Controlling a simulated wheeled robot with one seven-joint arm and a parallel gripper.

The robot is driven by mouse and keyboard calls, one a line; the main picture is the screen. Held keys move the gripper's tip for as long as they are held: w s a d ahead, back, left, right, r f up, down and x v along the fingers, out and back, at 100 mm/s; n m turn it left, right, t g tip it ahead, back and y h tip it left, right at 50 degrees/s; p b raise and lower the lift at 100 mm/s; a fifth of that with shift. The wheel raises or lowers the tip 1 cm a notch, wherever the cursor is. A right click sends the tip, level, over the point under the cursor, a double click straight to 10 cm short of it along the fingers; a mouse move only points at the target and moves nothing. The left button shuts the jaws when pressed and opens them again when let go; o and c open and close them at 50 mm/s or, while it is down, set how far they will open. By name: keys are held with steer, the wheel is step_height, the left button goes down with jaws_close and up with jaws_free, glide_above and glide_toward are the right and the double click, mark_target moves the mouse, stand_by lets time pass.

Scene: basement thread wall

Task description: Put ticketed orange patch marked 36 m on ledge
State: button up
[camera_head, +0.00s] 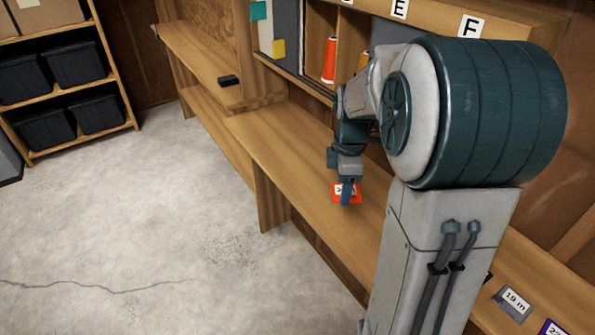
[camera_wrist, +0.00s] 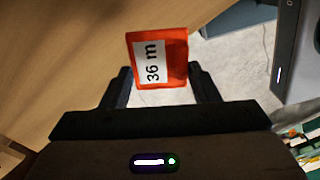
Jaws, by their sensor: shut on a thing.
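The orange patch (camera_wrist: 175,66) carries a white ticket that reads "36 m" in the wrist view. It also shows in the head view (camera_head: 338,199) as a small orange-red piece over the wooden ledge (camera_head: 295,150). My gripper (camera_wrist: 160,82) is shut on the patch, with a dark finger on each side of it. In the head view my gripper (camera_head: 347,192) points down near the ledge's front edge. I cannot tell whether the patch touches the ledge.
Cubbies above the ledge hold an orange spool (camera_head: 329,60), with letters E and F over them. A grey patch marked 19 m (camera_head: 514,299) and a purple one (camera_head: 552,328) lie at lower right. A black object (camera_head: 229,80) sits further left. The ledge left of my gripper is clear.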

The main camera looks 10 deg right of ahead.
mark_target(351, 240)
steer(key=s+r+n, duration=0.1)
steer(key=d+r+n, duration=0.1)
steer(key=n, duration=0.1)
steer(key=s+d+r+n, duration=0.1)
steer(key=shift+s+r+n, duration=0.1)
steer(key=shift+s+n, duration=0.2)
steer(key=shift+s, duration=0.05)
steer(key=f, duration=0.5)
steer(key=f+n, duration=0.1)
steer(key=f, duration=0.5)
steer(key=s+f+n+p, duration=0.1)
steer(key=f, duration=0.5)
steer(key=shift+s+d, duration=0.1)
steer(key=shift+d, duration=0.15)
steer(key=shift+f, duration=0.1)
steer(key=o, duration=0.5)
steer(key=shift+f, duration=0.1)
steer(key=o, duration=0.5)
steer(key=shift+c, duration=0.2)
steer(key=shift+r, duration=0.2)
